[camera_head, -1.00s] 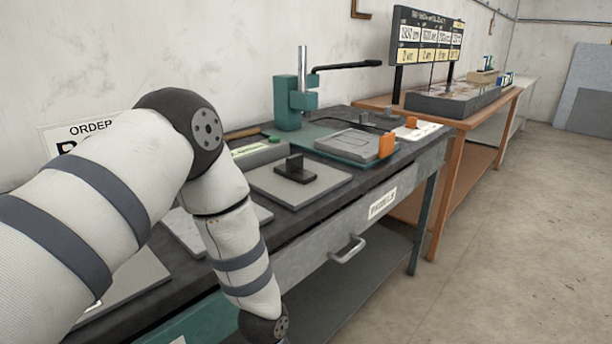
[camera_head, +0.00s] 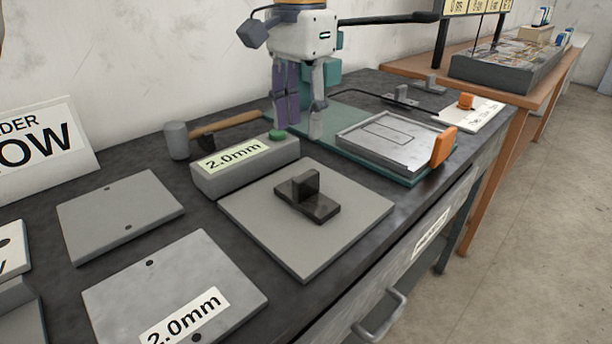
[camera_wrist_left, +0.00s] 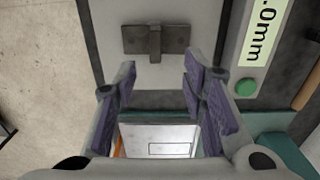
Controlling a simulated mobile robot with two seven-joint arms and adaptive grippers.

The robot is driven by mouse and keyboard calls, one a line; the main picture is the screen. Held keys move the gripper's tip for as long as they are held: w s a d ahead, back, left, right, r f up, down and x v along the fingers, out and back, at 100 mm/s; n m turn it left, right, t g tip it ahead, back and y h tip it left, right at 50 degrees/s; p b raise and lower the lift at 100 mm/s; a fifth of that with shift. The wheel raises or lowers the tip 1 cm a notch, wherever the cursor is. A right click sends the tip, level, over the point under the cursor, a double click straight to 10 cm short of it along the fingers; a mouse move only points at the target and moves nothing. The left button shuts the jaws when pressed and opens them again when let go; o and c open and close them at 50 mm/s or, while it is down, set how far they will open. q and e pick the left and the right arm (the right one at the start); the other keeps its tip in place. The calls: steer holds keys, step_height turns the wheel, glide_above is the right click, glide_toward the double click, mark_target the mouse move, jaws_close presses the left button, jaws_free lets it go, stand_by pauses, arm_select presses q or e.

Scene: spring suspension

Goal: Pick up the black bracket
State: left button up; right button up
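The black bracket (camera_head: 318,207), a flat base with a short upright block, rests on a square grey plate (camera_head: 262,232) in the middle of the head view. It also shows near the top of the left wrist view (camera_wrist_left: 175,40). My left gripper (camera_head: 299,128) points down above the bench, behind the bracket in the head view and apart from it. In the left wrist view its purple-padded fingers (camera_wrist_left: 160,70) are spread and empty, with the bracket beyond their tips. My right gripper is in neither view.
A grey block labelled 2.0mm with a green button (camera_head: 277,136) stands left of the plate. A hammer (camera_head: 215,131) lies behind it. A green-based fixture with an orange handle (camera_head: 443,147) is to the right.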

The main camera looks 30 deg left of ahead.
mark_target(306, 175)
arm_select(q)
steer(key=f, duration=0.2)
steer(key=s+f, duration=0.1)
steer(key=shift+d+f, duration=0.3)
steer(key=shift+f, duration=0.1)
steer(key=f, duration=0.5)
steer(key=w+f, duration=0.1)
steer(key=f, duration=0.1)
steer(key=shift+d+f, duration=0.1)
steer(key=shift+f, duration=0.1)
jaws_close()
